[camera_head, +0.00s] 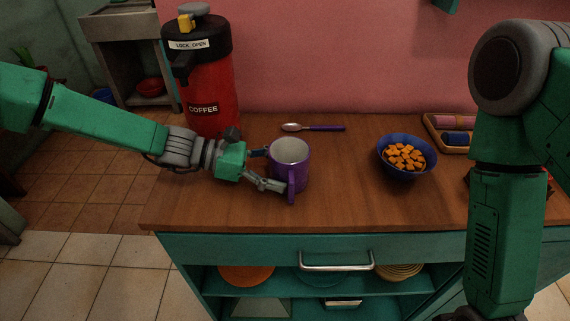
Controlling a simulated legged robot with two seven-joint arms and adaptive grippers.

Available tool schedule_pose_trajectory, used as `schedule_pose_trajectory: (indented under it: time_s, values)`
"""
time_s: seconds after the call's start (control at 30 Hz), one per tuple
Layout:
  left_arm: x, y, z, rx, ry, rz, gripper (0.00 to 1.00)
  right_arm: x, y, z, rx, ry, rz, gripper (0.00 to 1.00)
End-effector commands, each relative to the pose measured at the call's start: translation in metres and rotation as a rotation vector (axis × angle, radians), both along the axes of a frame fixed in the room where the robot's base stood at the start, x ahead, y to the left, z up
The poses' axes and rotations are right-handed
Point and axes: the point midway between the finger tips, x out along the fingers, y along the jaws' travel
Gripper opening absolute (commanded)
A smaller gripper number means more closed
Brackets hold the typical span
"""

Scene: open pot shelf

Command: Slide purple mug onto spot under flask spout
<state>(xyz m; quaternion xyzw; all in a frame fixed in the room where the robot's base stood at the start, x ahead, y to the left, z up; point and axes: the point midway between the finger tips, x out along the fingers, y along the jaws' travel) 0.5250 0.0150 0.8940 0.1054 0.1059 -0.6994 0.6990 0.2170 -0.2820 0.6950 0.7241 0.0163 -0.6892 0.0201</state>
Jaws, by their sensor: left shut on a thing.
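The purple mug (290,166) stands upright on the wooden counter, left of its middle, with a pale inside and its handle facing the front. My left gripper (268,170) reaches in from the left and is shut on the mug, with its fingers at the mug's left side. The red coffee flask (212,92) stands behind and left of the mug. Its black spout (182,66) points left and forward. No marked spot shows under the spout; my left arm covers part of that area. My right arm hangs at the right, and its gripper does not show.
A spoon with a purple handle (322,128) lies behind the mug. A blue bowl of orange cubes (407,157) stands to the right. A wooden tray (436,130) with rolled cloths is farther right. The wooden counter (340,190) is clear between mug and bowl.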

Motion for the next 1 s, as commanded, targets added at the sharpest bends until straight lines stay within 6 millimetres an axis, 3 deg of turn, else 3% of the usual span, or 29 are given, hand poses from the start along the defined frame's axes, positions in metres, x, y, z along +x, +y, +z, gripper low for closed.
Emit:
schedule_pose_trajectory:
  time_s: [1.0]
  values:
    - [0.007,0.073,0.0,0.002,0.0,0.003,0.52,0.0,0.0,0.012,0.0,0.0,0.0,0.4]
